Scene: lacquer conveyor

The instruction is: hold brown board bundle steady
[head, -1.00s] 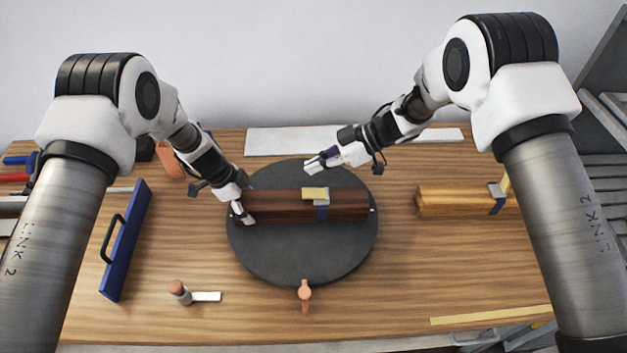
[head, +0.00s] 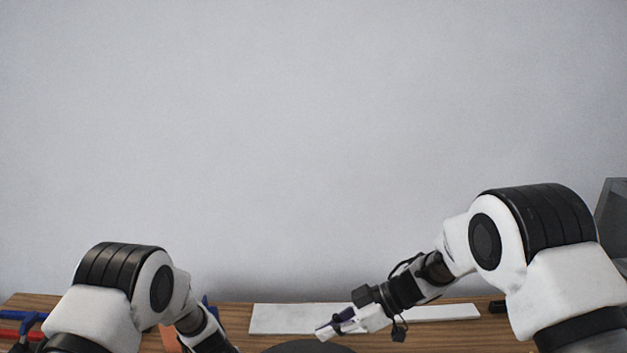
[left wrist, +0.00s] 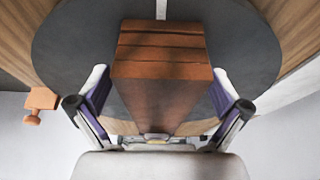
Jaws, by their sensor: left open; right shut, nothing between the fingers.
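The brown board bundle (left wrist: 160,85) shows end-on in the left wrist view, lying on the dark round turntable (left wrist: 65,45). My left gripper (left wrist: 161,78) is open, with one purple-padded finger on each side of the bundle's near end. A gap shows beside each finger; I cannot tell whether either touches. In the head view the bundle is out of frame, and only the turntable's far edge (head: 308,347) shows. My right gripper (head: 325,331) is shut and empty, above the table behind that edge.
An orange piece (head: 169,338) stands by my left forearm, and blue and red tools (head: 22,320) lie at far left. An orange knobbed part (left wrist: 40,100) shows beside the turntable.

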